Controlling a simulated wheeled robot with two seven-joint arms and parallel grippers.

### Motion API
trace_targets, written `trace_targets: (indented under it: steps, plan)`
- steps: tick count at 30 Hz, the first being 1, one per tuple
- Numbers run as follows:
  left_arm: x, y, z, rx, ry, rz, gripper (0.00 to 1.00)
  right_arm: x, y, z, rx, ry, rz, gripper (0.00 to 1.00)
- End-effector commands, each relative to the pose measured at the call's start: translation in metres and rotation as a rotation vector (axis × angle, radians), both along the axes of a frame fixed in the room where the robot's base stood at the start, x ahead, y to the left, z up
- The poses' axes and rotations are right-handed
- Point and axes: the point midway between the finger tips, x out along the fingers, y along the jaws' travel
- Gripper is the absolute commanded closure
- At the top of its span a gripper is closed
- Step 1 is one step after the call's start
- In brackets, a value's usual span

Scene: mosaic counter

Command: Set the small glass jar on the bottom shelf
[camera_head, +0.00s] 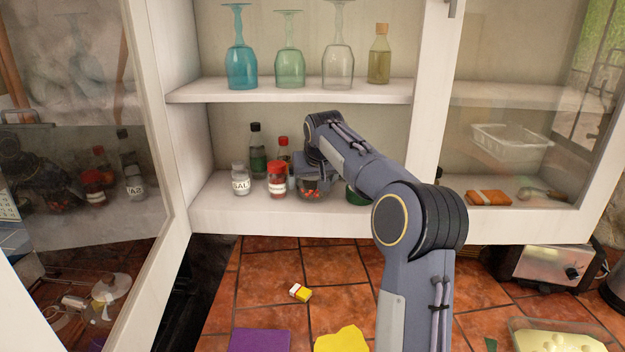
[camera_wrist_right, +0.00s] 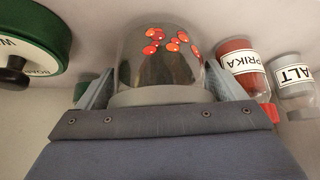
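The small glass jar (camera_head: 312,187), clear with red pieces showing in it, is at the bottom shelf (camera_head: 260,221) of the open cabinet. It also shows in the right wrist view (camera_wrist_right: 160,55), between the two fingers, with a grey rim nearest the palm. My right gripper (camera_head: 314,168) reaches into the cabinet over the jar; its fingers (camera_wrist_right: 160,85) lie against both sides of it. The jar looks upright at shelf level; whether its base touches the shelf is hard to tell. My left gripper is not in view.
A salt jar (camera_head: 240,182) and red-lidded paprika jar (camera_head: 277,180) stand left of the small jar, dark bottles (camera_head: 257,150) behind. A green-lidded container (camera_wrist_right: 28,40) is close on the other side. Glasses (camera_head: 289,58) stand on the upper shelf. Open glass door (camera_head: 165,120) at left.

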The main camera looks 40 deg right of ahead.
Motion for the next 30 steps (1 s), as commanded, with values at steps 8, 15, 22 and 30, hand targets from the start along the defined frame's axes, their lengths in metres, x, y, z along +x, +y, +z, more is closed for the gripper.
trace_targets:
  steps: [8,15,22,30]
  plan:
    - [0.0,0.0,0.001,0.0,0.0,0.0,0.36,-0.001,0.001,0.006,-0.001,-0.002,0.0,0.1]
    - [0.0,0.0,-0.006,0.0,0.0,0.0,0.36,-0.022,0.011,0.042,-0.002,-0.006,0.001,0.1]
    - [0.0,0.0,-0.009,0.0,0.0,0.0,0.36,-0.046,0.022,0.082,-0.001,-0.004,0.001,0.1]
    - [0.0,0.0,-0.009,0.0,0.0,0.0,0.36,-0.058,0.027,0.103,-0.001,-0.001,0.001,0.1]
